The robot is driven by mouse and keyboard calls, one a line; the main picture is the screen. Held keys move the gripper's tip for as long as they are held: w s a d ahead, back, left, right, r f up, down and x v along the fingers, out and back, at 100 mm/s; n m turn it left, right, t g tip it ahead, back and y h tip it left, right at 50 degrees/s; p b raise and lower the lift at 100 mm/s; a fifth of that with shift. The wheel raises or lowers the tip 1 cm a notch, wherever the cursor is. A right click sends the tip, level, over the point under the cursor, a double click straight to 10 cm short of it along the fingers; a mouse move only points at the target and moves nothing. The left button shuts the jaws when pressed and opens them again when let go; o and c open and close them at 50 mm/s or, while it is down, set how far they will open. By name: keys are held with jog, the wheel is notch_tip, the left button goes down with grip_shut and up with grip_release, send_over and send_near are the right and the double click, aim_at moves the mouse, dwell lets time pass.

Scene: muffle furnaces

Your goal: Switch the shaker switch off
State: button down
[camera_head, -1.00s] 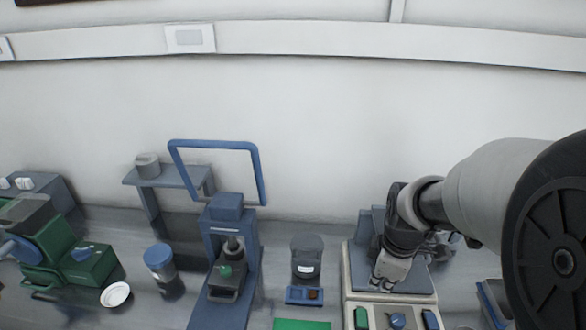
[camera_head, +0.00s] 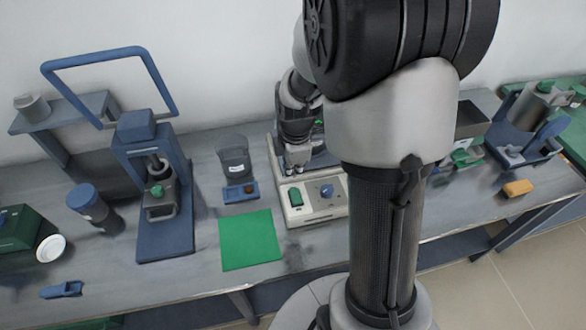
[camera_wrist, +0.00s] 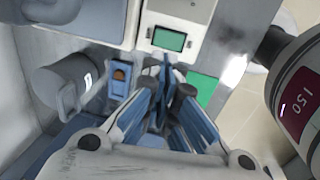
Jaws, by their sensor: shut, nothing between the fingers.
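The shaker (camera_head: 307,215) is a beige box with a grey-blue platform. On its front panel are a green rocker switch (camera_head: 295,197) and a blue knob (camera_head: 327,191); my arm hides the panel's right end. In the wrist view the green switch (camera_wrist: 168,40) lies just beyond my fingertips. My gripper (camera_head: 293,171) is shut and empty, pointing down near the platform's front edge, just behind the green switch. Its blue-padded fingers meet at the tips in the wrist view (camera_wrist: 166,64). I cannot tell whether they touch the switch, nor which way it is tilted.
Left of the shaker are a dark cup (camera_head: 234,158), a small blue device (camera_head: 241,192) and a green mat (camera_head: 250,240). A blue press (camera_head: 165,235) stands farther left. An orange block (camera_head: 517,188) lies at the right. Bare bench lies between press and mat.

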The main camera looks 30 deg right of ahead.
aim_at(292, 193)
jog(key=f+b, duration=0.1)
jog(key=f, duration=0.2)
jog(key=w+f+b, duration=0.1)
jog(key=f, duration=0.2)
jog(key=f+b, duration=0.1)
jog(key=f, duration=0.3)
jog(key=shift+w+d, duration=0.15)
jog(key=shift+w, duration=0.05)
jog(key=shift+w+f+g+p, duration=0.1)
jog(key=shift+f+g+p, duration=0.05)
jog(key=shift+g+p, duration=0.35)
jog(key=shift+w+d+f, duration=0.1)
jog(key=shift+w+f, duration=0.05)
jog(key=shift+f, duration=0.1)
jog(key=shift+s+r, duration=0.1)
jog(key=shift+s, duration=0.15)
jog(key=shift+s+a+r, duration=0.1)
jog(key=shift+s+a, duration=0.15)
jog(key=shift+s, duration=0.35)
